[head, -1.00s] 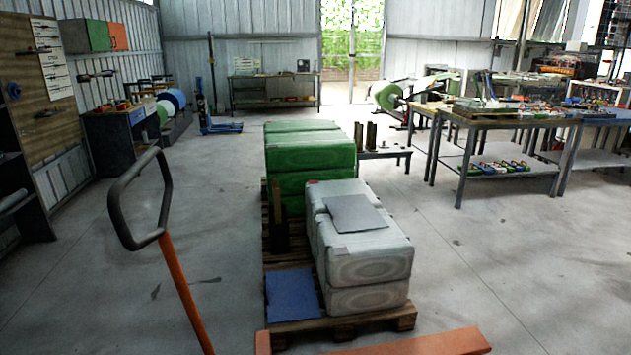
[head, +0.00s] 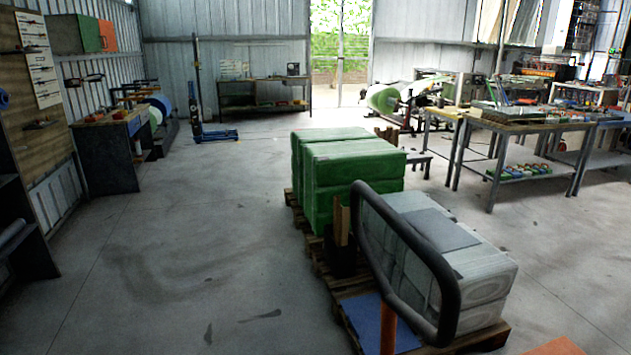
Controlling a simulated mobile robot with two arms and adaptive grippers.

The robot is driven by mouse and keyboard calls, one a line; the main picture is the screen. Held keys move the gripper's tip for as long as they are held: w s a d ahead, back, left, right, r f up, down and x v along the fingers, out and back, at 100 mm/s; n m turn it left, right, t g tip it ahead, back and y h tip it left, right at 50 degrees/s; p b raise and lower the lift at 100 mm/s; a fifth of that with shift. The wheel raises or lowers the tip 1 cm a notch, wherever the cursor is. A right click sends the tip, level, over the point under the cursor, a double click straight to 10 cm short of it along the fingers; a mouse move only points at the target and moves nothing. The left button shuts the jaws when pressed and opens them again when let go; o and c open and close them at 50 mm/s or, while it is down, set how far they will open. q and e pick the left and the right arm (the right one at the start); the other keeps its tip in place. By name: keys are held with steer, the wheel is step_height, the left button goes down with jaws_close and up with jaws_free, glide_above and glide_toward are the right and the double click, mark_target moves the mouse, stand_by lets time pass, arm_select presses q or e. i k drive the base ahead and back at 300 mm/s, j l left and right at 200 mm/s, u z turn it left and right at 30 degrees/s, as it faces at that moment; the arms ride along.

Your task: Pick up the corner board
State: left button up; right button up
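A narrow upright brown piece (head: 338,222), which may be the corner board, stands on the wooden pallet (head: 485,341) between the green bales and the white bales. A dark block (head: 342,260) is at its foot. I cannot tell for sure that it is the corner board, as it is small and close to the handle. Neither of my grippers is in view.
A black loop handle (head: 448,290) on an orange shaft stands in front of the pallet. Green bales (head: 352,165), white bales (head: 490,268), a grey sheet (head: 440,229) and a blue sheet (head: 366,315) are on it. A workbench (head: 530,131) stands right. Floor on the left is clear.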

mark_target(344, 212)
steer(key=i+j+z, duration=0.1)
steer(key=i+j, duration=1.5)
steer(key=i, duration=0.15)
